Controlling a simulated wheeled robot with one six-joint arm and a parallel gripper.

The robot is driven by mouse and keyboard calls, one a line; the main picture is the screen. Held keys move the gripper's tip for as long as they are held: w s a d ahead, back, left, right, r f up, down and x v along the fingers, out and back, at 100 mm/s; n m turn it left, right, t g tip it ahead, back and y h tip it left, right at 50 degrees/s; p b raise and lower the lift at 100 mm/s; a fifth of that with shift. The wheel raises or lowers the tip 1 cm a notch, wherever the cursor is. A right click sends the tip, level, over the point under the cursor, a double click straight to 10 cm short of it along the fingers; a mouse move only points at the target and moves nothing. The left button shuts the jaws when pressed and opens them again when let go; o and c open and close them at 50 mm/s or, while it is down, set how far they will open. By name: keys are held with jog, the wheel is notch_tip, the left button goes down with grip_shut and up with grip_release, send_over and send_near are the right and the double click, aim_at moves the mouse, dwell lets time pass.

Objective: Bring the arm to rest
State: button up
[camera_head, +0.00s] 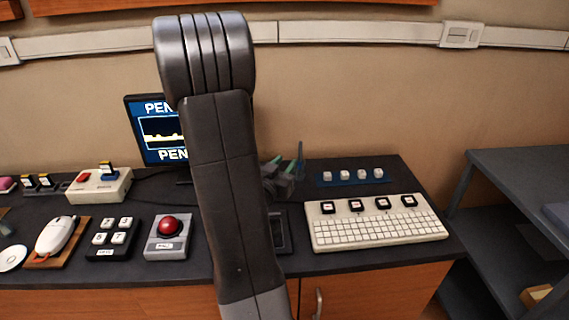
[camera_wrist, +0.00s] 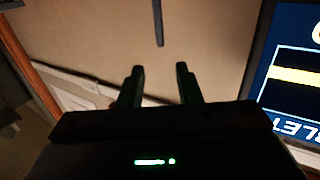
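My arm stands upright in the middle of the head view, in front of the desk, and bends over at its top. In the wrist view my gripper (camera_wrist: 160,72) has its two dark fingers apart, with only tan wall visible between them. It holds nothing that I can see.
A monitor (camera_head: 158,132) stands behind my arm; a blue screen (camera_wrist: 297,75) is close at the right in the wrist view. The desk (camera_head: 190,265) holds a keyboard (camera_head: 375,230), a red trackball (camera_head: 168,226) and a mouse (camera_head: 54,232). A dark shelf (camera_head: 520,160) stands right.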

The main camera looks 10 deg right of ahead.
aim_at(300, 145)
jog(key=p+x, duration=0.1)
jog(key=x, duration=1.1)
jog(key=shift+w+d, duration=0.1)
jog(key=shift+r+p, duration=0.3)
jog(key=shift+r, duration=1.3)
